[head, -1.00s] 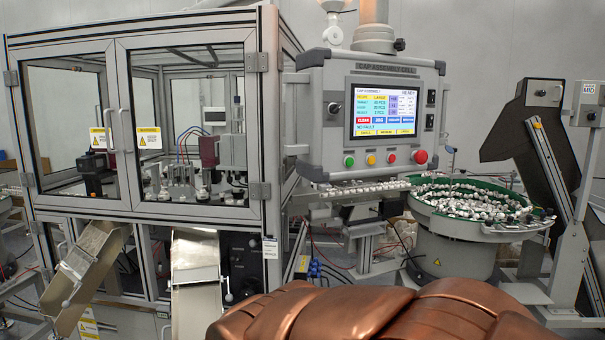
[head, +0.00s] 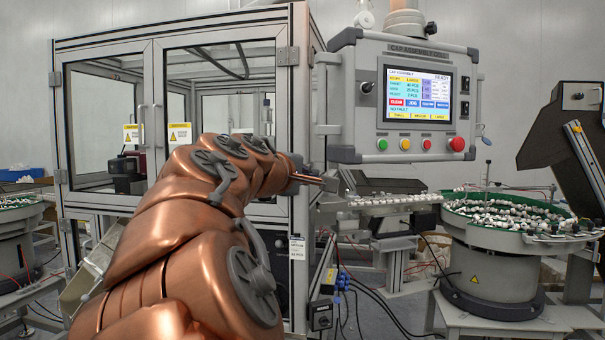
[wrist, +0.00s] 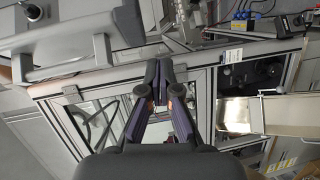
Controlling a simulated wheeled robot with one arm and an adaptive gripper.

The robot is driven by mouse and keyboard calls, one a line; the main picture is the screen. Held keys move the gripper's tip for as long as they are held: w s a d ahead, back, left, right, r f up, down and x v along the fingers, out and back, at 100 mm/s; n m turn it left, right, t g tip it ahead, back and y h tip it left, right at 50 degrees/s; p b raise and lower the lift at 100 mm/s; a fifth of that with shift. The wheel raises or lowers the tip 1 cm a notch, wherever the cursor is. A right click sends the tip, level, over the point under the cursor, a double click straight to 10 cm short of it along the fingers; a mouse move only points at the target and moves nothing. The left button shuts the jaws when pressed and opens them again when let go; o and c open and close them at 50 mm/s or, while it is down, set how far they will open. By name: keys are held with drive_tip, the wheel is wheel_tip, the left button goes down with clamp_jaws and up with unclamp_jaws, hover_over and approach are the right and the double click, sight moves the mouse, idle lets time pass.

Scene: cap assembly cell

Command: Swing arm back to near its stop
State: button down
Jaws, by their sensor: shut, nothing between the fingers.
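The grey operator panel (head: 357,128) hangs from a round support (head: 404,22) at the top of the head view. Its lit screen reads "READY" and "NO FAULT"; a red button and smaller coloured ones sit below it. The rest of its swing arm and any stop are out of view. My gripper (head: 333,182) reaches out just below and left of the panel's lower left corner, in front of the cabinet's right edge. In the wrist view my gripper (wrist: 160,84) is shut and empty. A grey housing, seemingly the panel (wrist: 75,60), shows at upper left there. I cannot tell whether they touch.
The glazed machine cabinet (head: 300,120) stands left of the panel. A cap-filled chute (head: 390,201) runs below it to a green-rimmed feeder bowl (head: 490,240) at right. A dark hopper or conveyor (head: 545,135) stands far right. Cables (head: 375,292) hang below.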

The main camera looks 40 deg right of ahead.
wheel_tip(320, 180, up, 2)
drive_tip(key=w+n+h, duration=0.1)
drive_tip(key=w, duration=0.1)
drive_tip(key=t+p, duration=0.1)
approach(339, 155)
drive_tip(key=w+x, duration=0.1)
drive_tip(key=x, duration=0.4)
drive_tip(key=shift+s+d, duration=0.3)
drive_tip(key=shift+d, duration=0.15)
drive_tip(key=shift+f, duration=0.1)
